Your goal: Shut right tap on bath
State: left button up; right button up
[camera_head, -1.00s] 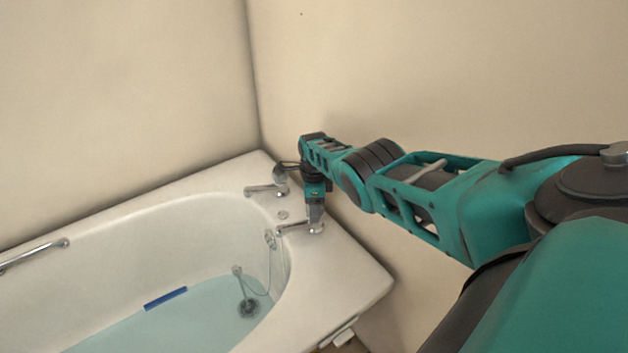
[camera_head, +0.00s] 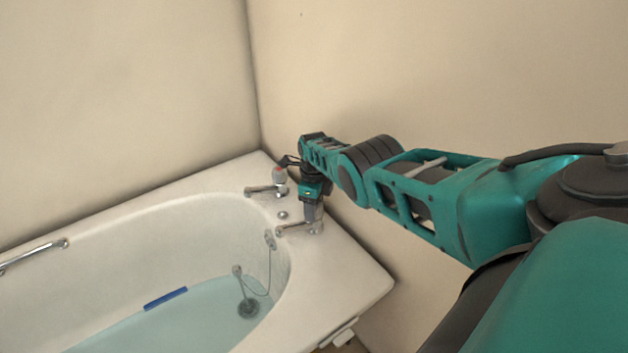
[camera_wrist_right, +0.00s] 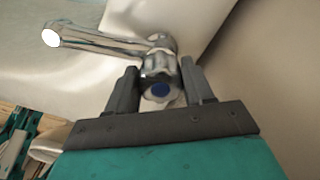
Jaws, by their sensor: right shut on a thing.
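The bath (camera_head: 345,262) is white, with water in it. Its right tap (camera_head: 297,229) is chrome and sits on the bath's end rim near the wall. In the right wrist view the tap's handle (camera_wrist_right: 160,88) has a blue cap and sits between my two finger pads. My right gripper (camera_head: 314,212) reaches down over this tap and is shut on its handle; it also shows in the right wrist view (camera_wrist_right: 160,86). The fingers partly hide the tap in the head view. My left gripper is not in view.
The left tap (camera_head: 263,191), with a red mark on top, stands close beside my right gripper. Walls meet in the corner behind. A grab rail (camera_head: 33,256) is on the bath's left side. A blue strip (camera_head: 165,298) and a plug on a chain (camera_head: 248,307) are in the bath.

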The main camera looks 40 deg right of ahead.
jog(key=o, duration=1)
jog(key=shift+r+p, duration=0.6)
jog(key=shift+r, duration=0.05)
notch_tip(320, 180, up, 6)
jog(key=p, duration=0.6)
pick_arm(q)
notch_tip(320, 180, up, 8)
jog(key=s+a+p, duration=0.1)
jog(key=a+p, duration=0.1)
jog(key=p, duration=0.2)
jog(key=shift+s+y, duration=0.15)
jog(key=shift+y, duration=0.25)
pick_arm(e)
notch_tip(320, 180, up, 6)
jog(key=shift+f, duration=0.15)
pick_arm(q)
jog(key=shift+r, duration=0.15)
